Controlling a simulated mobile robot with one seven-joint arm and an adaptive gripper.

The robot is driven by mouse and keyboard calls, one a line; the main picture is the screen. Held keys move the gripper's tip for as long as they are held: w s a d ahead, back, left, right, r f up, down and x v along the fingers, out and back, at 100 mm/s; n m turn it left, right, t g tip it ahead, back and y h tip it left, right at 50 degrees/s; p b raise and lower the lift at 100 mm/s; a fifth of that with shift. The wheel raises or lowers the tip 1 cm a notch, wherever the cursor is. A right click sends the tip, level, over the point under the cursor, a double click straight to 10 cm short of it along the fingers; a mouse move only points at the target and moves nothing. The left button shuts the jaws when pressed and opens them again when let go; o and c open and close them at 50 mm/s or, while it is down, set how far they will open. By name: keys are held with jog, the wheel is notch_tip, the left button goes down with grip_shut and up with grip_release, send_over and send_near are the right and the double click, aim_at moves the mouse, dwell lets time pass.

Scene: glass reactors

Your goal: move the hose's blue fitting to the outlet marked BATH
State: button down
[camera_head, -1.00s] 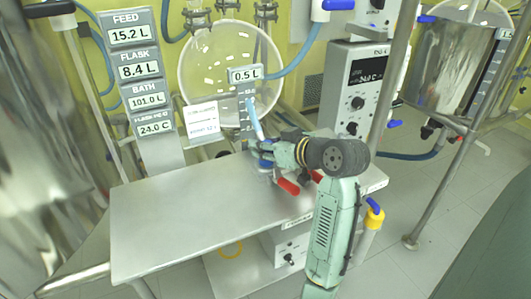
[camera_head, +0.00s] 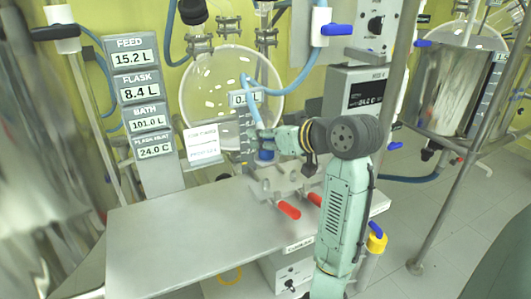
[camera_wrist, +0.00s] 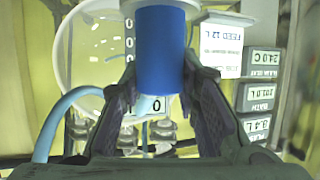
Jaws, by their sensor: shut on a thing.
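My gripper (camera_wrist: 160,85) is shut on the hose's blue fitting (camera_wrist: 160,50), with a finger on each side of it. A pale flange shows at one end of the fitting. In the head view the fitting (camera_head: 265,155) is held upright just above the grey metal valve block (camera_head: 285,182), seemingly clear of it. The pale blue hose (camera_head: 254,112) rises from the fitting and loops up to the right; it also shows in the wrist view (camera_wrist: 52,125). The valve block has two red handles (camera_head: 289,210). I cannot read any outlet marked BATH on it.
The steel bench top (camera_head: 185,235) is clear left of the block. A readout column (camera_head: 148,120) and a round glass vessel (camera_head: 215,85) stand behind. A small display (camera_head: 245,98) is close behind the hose. A controller box (camera_head: 355,95) and steel post (camera_head: 398,70) stand right.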

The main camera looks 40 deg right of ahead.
jog(key=shift+r, duration=0.9)
jog(key=shift+f+p, duration=0.45)
jog(key=shift+p, duration=0.05)
jog(key=shift+r, duration=0.2)
jog(key=shift+r+p, duration=1.35)
jog(key=shift+r, duration=0.35)
jog(key=shift+w+f, duration=0.1)
